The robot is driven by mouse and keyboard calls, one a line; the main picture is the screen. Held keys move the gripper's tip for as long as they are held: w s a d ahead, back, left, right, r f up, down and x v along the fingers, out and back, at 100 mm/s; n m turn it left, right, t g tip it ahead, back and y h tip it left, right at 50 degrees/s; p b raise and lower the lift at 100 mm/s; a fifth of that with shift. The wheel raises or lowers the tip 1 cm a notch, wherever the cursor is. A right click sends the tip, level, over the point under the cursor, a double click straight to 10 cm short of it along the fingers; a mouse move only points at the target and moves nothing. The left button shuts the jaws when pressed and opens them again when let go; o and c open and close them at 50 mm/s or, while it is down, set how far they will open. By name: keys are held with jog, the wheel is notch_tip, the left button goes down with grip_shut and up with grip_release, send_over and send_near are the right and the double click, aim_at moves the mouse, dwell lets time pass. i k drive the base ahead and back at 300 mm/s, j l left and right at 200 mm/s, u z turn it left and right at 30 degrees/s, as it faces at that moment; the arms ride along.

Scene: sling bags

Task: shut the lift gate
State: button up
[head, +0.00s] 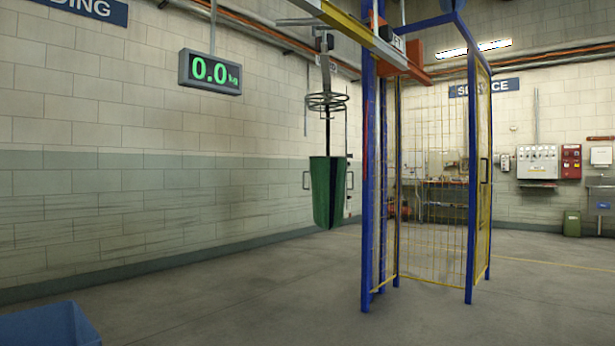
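The lift is a tall cage with blue posts (367,190) and yellow wire mesh, right of centre in the head view. A narrow yellow-framed mesh panel with a dark upright handle (485,170) stands at its right side, seen at a steep angle. This looks like the lift gate (482,205). Its edge runs back from the right blue post (471,180). I cannot tell from this view whether it is open or shut. More mesh (432,180) shows between the posts. My gripper is not in view.
A green sling bag (328,190) hangs from a hoop carrier (327,102) on the overhead rail (365,38), left of the lift. A scale display (210,73) reads 0.0 kg. A blue bin (48,325) is at lower left. The floor in front is clear.

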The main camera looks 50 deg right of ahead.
aim_at(487, 163)
jog(key=z, duration=0.6)
jog(key=i+l+z, duration=0.15)
jog(key=l+z, duration=0.2)
jog(key=l, duration=0.15)
jog(key=i+l+z, duration=0.2)
jog(key=l+z, duration=0.15)
jog(key=l, duration=0.15)
jog(key=i+l+z, duration=0.65)
jog(key=l, duration=0.15)
jog(key=i+l+z, duration=0.55)
jog(key=i, duration=0.3)
jog(key=i+l+z, duration=0.15)
jog(key=i+z, duration=0.15)
jog(key=i, duration=0.2)
jog(key=i+z, duration=0.25)
jog(key=i, duration=2.3)
jog(key=i+u, duration=0.1)
jog(key=i, duration=0.4)
jog(key=i+l+u, duration=0.1)
jog(key=i, duration=0.45)
jog(key=i+l+u, duration=0.15)
jog(key=i, duration=0.35)
jog(key=i+l+u, duration=0.1)
jog(key=i+l, duration=0.15)
jog(key=i, duration=0.25)
